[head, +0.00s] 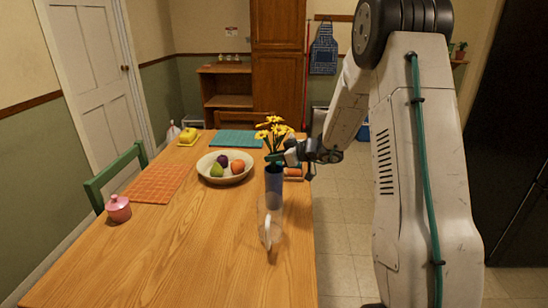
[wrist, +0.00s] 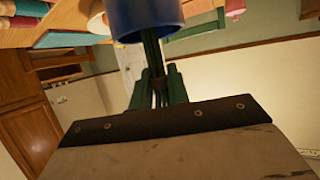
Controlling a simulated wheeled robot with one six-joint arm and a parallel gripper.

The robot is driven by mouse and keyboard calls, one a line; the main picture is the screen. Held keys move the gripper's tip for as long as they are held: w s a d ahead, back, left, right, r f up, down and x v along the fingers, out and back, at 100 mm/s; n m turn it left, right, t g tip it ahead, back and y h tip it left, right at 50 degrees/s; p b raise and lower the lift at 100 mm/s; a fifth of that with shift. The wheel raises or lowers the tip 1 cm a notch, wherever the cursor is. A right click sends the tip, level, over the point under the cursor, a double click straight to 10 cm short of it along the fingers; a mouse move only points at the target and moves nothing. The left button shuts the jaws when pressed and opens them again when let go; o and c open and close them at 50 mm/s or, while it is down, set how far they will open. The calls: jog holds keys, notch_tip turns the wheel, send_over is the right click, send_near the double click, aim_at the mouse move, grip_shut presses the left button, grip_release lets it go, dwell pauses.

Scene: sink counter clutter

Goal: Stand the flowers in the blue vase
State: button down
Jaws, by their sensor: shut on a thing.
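The yellow flowers (head: 272,132) stand roughly upright above the table's right side in the head view. My gripper (head: 280,157) is shut on their green stems, below the blooms. The blue vase (head: 273,187) stands upright on the table directly below the gripper. In the wrist view, which looks tipped over, the stems (wrist: 153,52) run from between my gripper's fingers (wrist: 158,88) to the mouth of the blue vase (wrist: 145,14). The stem ends seem to be inside the mouth, but how deep is hidden. The blooms are out of the wrist view.
A clear glass pitcher (head: 269,226) stands close in front of the vase. A fruit bowl (head: 205,174) is to the vase's left. The table's front left is clear.

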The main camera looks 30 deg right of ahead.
jog(key=shift+f, duration=0.1)
jog(key=c, duration=1.3)
grip_release()
jog(key=shift+c, duration=0.2)
